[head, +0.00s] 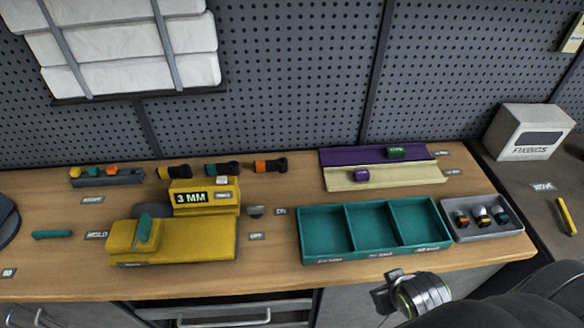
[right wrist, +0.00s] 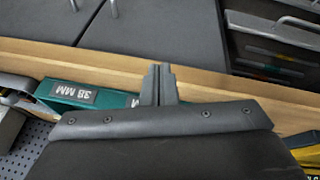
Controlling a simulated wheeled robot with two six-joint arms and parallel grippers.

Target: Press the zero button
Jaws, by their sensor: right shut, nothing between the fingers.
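A yellow gauge (head: 160,240) stands on the left half of the wooden bench, with a raised head whose display (head: 193,197) reads "3 MM". A small pale button (head: 222,181) sits on top of the head at its right end, above a small label too blurred to read surely. A teal slider block (head: 149,233) stands on the gauge's base. My right gripper (right wrist: 159,70) is shut and empty in the right wrist view, over the bench's front edge. In the head view my right wrist is at the lower right, well away from the gauge. My left gripper is not in view.
A teal three-compartment tray (head: 347,256) stands right of the gauge, with a grey tray (head: 465,236) of small parts beside it. Purple and cream rails (head: 400,174) lie behind. A pegboard (head: 290,70) closes the back.

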